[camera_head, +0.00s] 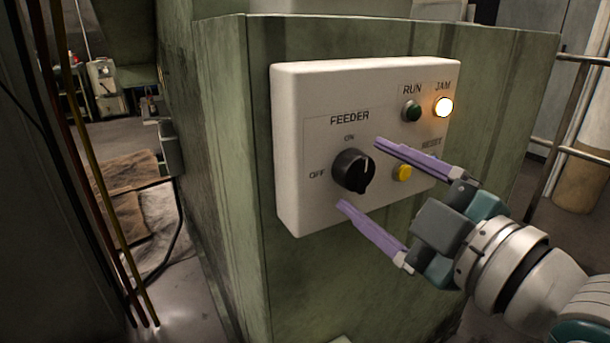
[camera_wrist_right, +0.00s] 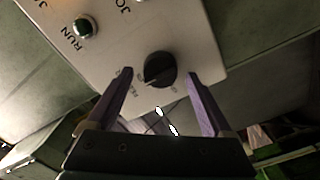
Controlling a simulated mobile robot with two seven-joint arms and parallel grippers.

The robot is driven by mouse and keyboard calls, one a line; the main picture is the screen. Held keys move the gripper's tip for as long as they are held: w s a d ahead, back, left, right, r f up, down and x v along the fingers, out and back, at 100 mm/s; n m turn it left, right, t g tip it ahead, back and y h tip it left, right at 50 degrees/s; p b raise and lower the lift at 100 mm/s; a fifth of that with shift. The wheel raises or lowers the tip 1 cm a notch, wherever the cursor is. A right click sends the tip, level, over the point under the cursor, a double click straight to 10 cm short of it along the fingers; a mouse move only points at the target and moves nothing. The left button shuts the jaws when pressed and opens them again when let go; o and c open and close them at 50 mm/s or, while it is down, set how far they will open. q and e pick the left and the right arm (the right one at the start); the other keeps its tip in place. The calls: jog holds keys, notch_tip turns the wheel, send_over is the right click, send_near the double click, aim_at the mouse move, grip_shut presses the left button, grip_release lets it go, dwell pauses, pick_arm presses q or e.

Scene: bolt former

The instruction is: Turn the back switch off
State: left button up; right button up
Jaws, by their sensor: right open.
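The feeder switch is a round black knob (camera_head: 353,171) on a white control box (camera_head: 310,100), with ON printed above it and OFF to its left. Its raised ridge with a white line stands roughly upright, towards ON. My right gripper (camera_head: 360,174) is open, with one purple finger above and right of the knob and the other below it. In the right wrist view the knob (camera_wrist_right: 160,70) shows between the fingertips (camera_wrist_right: 158,72), with gaps on both sides; I cannot tell whether the tips reach past its face. My left gripper is out of view.
On the box are a dark green RUN button (camera_head: 411,111), a lit JAM lamp (camera_head: 443,107) and a yellow button (camera_head: 402,173) beside the upper finger. The box is on a green machine housing (camera_head: 225,150). A metal railing (camera_head: 560,135) stands at right; open floor shows at left.

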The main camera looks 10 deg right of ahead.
jog(key=shift+w+a+f+m, duration=0.1)
jog(key=shift+w+a+m, duration=0.15)
jog(key=shift+w, duration=0.2)
jog(key=shift+w+a+f+m, duration=0.1)
jog(key=shift+w+m, duration=0.15)
jog(key=shift+w, duration=0.15)
jog(key=shift+m+b, duration=0.45)
jog(key=shift+m, duration=0.65)
jog(key=shift+s+m, duration=0.15)
jog(key=shift+m, duration=1.05)
jog(key=shift+r+m+p, duration=0.25)
jog(key=shift+m+p, duration=0.05)
jog(key=shift+m, duration=0.6)
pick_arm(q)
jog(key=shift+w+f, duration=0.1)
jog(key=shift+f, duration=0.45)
pick_arm(e)
jog(key=m, duration=0.3)
jog(key=shift+d+f+m, duration=0.1)
jog(key=shift+m, duration=0.2)
jog(key=shift+c, duration=0.2)
grip_shut()
